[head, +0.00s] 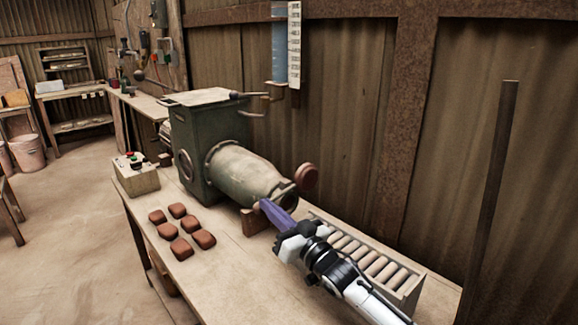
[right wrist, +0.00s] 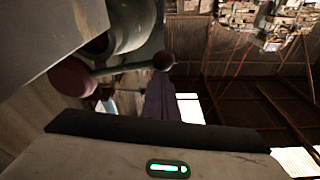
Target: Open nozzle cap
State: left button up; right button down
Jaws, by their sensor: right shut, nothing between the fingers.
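The green press (head: 207,140) has a pale, worn barrel (head: 245,172) that narrows to a nozzle at its right end. A round red-brown piece (head: 307,176), which looks like the nozzle cap, stands just right of the nozzle end. In the right wrist view a red-brown round piece (right wrist: 72,78) shows beside the nozzle (right wrist: 128,25), with a bar running to a dark knob (right wrist: 163,61). My right gripper (head: 265,205), with purple fingers, is shut and empty just below the nozzle end. I cannot tell whether it touches anything. My left gripper is out of view.
Several brown clay blocks (head: 180,249) lie on the bench (head: 235,285) left of my right arm. A control box (head: 136,176) stands at the left edge. A roller rack (head: 405,290) lies right of my gripper. A corrugated wall (head: 340,110) closes the back.

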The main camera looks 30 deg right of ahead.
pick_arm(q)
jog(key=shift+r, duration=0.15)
